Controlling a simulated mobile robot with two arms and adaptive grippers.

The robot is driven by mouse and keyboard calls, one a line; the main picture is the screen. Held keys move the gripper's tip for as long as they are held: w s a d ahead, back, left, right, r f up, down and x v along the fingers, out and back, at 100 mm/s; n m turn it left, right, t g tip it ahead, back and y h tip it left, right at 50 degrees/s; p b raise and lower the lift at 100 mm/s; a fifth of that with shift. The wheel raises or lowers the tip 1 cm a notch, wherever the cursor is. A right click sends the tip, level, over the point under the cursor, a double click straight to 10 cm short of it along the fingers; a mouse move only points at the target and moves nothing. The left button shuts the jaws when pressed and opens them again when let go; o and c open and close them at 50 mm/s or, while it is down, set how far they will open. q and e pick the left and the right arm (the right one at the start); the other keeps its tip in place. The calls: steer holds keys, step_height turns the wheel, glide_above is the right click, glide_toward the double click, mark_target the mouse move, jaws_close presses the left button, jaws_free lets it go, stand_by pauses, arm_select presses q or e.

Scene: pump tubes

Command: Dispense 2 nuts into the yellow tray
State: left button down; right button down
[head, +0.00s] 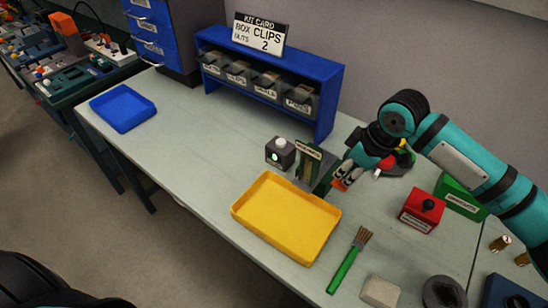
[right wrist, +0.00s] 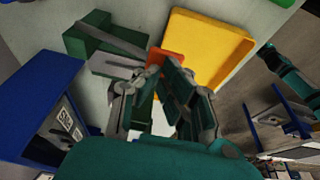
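The yellow tray (head: 285,217) lies on the bench and looks empty; it also shows in the right wrist view (right wrist: 222,50). Just behind it stands a green dispenser (head: 312,165) with a small label too small to read; its green body shows in the right wrist view (right wrist: 100,35). My right gripper (head: 345,177) is at the dispenser's right side, its fingertips at an orange part (right wrist: 167,56). The fingers overlap this part, so I cannot tell whether they grip it or only touch it. My left gripper is not in view.
A blue shelf with bins (head: 330,113) bears a kit card (head: 260,33) reading clips and nuts, 2. A brush (head: 345,270), red box (head: 421,212) and blue tray (head: 122,108) lie around.

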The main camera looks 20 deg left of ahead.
mark_target(343, 186)
stand_by(0.5)
steer(key=shift+f+b, duration=0.45)
steer(key=shift+f, duration=1.85)
step_height(343, 186, up, 11)
steer(key=p, duration=1.1)
steer(key=shift+f, duration=0.3)
